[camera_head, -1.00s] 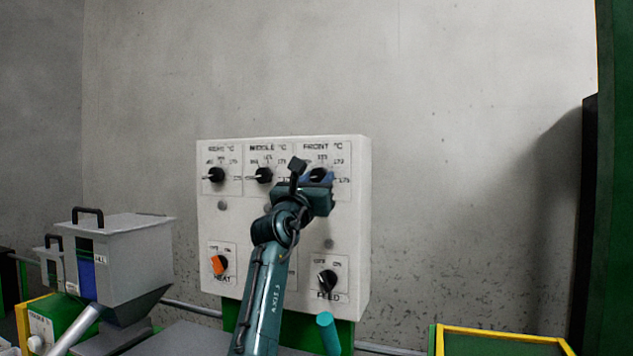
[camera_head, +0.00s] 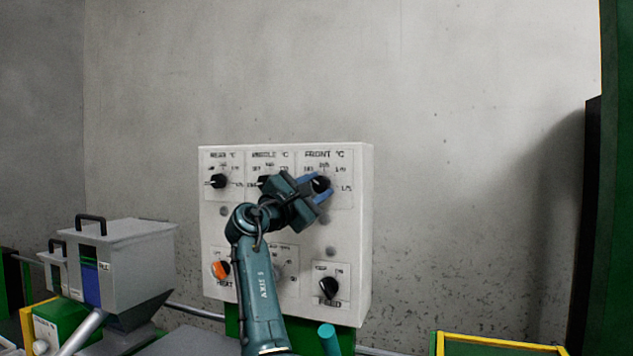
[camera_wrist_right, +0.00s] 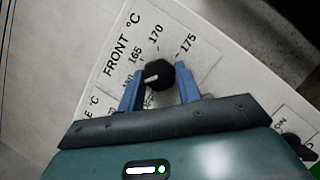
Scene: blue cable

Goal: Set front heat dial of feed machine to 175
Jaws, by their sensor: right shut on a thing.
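The front heat dial (camera_head: 321,184) is a black round knob at the upper right of the white control panel (camera_head: 287,211). In the right wrist view the knob (camera_wrist_right: 160,74) sits under the FRONT °C label, with 165, 170 and 175 printed around it. Its white pointer mark faces left and slightly down in that view, near a partly hidden number below 165. My right gripper (camera_head: 319,186) is tilted, with its blue fingers (camera_wrist_right: 160,92) on either side of the knob, shut on it. My left gripper is not in view.
Rear dial (camera_head: 218,181) and partly covered middle dial (camera_head: 264,182) share the panel's top row. Below are an orange heat switch (camera_head: 220,269) and a black feed knob (camera_head: 328,286). A grey hopper (camera_head: 118,262) stands left; a yellow-edged green box (camera_head: 495,343) is lower right.

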